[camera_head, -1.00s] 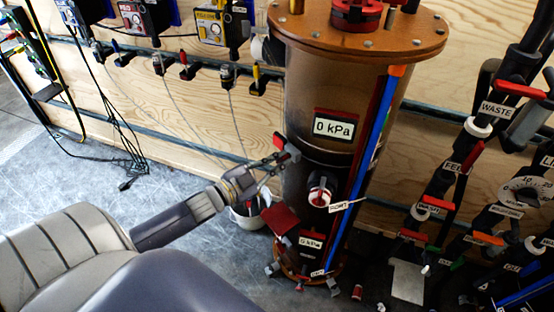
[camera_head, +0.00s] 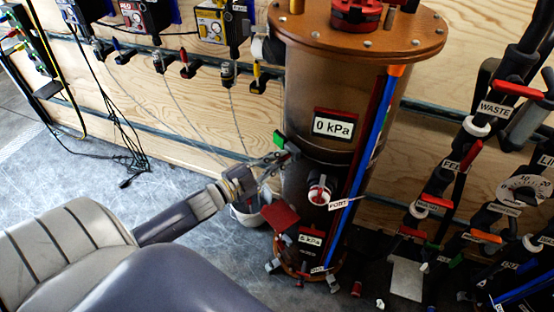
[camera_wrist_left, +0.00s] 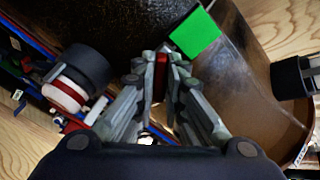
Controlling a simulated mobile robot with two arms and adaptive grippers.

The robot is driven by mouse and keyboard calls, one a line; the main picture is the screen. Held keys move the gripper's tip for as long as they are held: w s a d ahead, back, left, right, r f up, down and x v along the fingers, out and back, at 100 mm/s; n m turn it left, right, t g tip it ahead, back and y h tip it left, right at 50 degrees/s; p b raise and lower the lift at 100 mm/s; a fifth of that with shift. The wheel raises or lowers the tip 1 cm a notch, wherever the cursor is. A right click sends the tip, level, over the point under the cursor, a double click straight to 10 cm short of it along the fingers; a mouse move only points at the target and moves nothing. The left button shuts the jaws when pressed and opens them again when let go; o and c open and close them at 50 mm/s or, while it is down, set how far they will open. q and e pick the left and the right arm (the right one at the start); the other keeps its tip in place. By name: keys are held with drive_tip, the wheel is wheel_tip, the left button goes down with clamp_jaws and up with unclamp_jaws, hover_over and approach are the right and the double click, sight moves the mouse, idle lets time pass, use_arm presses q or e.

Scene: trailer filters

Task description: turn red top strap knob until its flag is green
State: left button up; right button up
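The strap flag is a flat green square at the upper left side of the large cylindrical tank, in the head view (camera_head: 280,140); it also shows in the left wrist view (camera_wrist_left: 195,33). Just beside it, my left gripper (camera_head: 284,157) reaches the tank's side. In the left wrist view, the gripper's fingers (camera_wrist_left: 160,70) are closed on either side of a narrow red knob (camera_wrist_left: 160,82), most of which they hide. In the head view the knob cannot be made out behind the fingers. My right gripper is not in view.
The tank (camera_head: 320,90) has a 0 kPa display (camera_head: 333,126), a white and red port (camera_head: 319,194) and a lower red flap (camera_head: 281,216). Valves and pipes crowd the right. Open floor lies at left.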

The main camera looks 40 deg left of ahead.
use_arm(q)
drive_tip(key=o, duration=0.3)
drive_tip(key=v, duration=1.2)
idle(0.4)
